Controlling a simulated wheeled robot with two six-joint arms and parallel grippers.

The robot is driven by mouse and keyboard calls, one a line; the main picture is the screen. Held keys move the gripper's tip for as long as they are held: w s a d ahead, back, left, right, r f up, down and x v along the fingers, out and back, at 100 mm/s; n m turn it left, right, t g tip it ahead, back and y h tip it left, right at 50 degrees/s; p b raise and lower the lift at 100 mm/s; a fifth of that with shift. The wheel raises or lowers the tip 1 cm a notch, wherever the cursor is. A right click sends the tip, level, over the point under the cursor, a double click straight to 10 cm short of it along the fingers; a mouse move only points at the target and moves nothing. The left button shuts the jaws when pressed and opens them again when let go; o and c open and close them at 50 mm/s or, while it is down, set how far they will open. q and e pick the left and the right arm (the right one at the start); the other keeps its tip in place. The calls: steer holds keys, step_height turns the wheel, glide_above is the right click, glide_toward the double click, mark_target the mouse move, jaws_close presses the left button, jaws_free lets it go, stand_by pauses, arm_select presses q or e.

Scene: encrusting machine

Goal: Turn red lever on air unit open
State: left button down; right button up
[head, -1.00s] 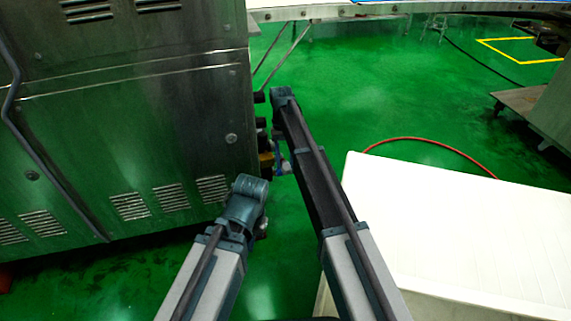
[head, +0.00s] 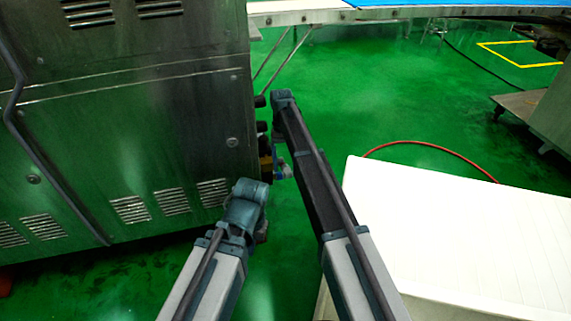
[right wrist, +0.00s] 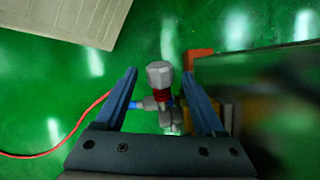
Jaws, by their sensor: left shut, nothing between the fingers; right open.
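The air unit (head: 265,150) is a small cluster of fittings on the right side of the steel machine, partly hidden by my right arm in the head view. In the right wrist view a grey-capped fitting with a red ringed part (right wrist: 162,98) stands between the fingers of my right gripper (right wrist: 160,74), which is open. A flat orange-red piece (right wrist: 197,57) lies just beyond the right finger; I cannot tell which red part is the lever. My left gripper (head: 262,231) shows only as a small dark part below its wrist, shut and empty, to the left of my right arm.
The steel machine (head: 130,120) fills the left of the head view. A white box (head: 460,230) stands at the right, with a red hose (head: 425,143) behind it. A conveyor (head: 400,14) crosses the back.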

steer(key=p+v, duration=1.2)
steer(key=v, duration=0.1)
steer(key=shift+r, duration=0.2)
